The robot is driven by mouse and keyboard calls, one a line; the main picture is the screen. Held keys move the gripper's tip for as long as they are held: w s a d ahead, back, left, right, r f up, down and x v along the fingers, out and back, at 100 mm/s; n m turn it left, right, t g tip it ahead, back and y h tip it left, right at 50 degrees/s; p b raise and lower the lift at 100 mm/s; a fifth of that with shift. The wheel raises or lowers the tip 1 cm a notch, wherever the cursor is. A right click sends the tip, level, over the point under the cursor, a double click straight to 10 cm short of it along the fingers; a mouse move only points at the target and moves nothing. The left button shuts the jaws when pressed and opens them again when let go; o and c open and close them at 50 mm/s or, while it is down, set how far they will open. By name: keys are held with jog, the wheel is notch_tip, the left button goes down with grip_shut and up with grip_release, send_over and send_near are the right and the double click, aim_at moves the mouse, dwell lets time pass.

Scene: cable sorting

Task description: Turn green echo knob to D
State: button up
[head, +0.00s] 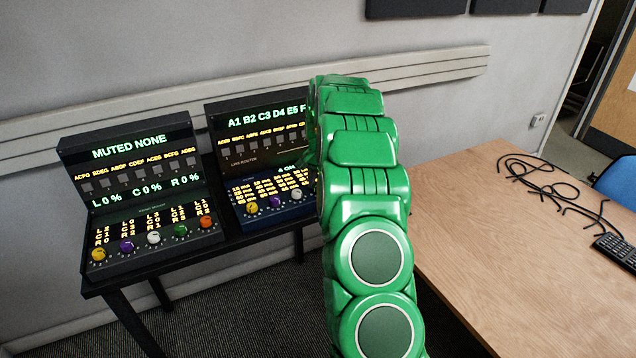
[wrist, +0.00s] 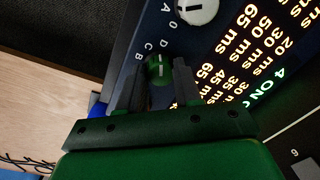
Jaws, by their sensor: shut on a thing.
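In the wrist view, the green knob (wrist: 157,67) sits on the dark blue panel (wrist: 148,22) between the two fingers of my gripper (wrist: 159,79). The fingers are shut on it from both sides. A pale pointer line shows on the knob, but I cannot tell surely which letter it points to. The letters D, C and B are printed beside it. In the head view, my green arm hides my gripper and this knob at the right console (head: 255,112).
A white knob (wrist: 196,10) is close by in the wrist view. The left console (head: 125,127) has its own green knob (head: 180,230). Both consoles stand on a black table (head: 150,263). A wooden table (head: 495,235) on the right holds black cables (head: 560,190) and a remote (head: 617,250).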

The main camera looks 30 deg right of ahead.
jog(key=shift+w+m, duration=0.1)
jog(key=shift+m, duration=0.8)
jog(key=o, duration=1)
jog(key=shift+o, duration=0.2)
jog(key=shift+r, duration=0.1)
jog(key=r, duration=0.7)
jog(key=shift+s+d+r, duration=0.1)
jog(key=shift+s+r, duration=0.1)
jog(key=shift+r, duration=0.1)
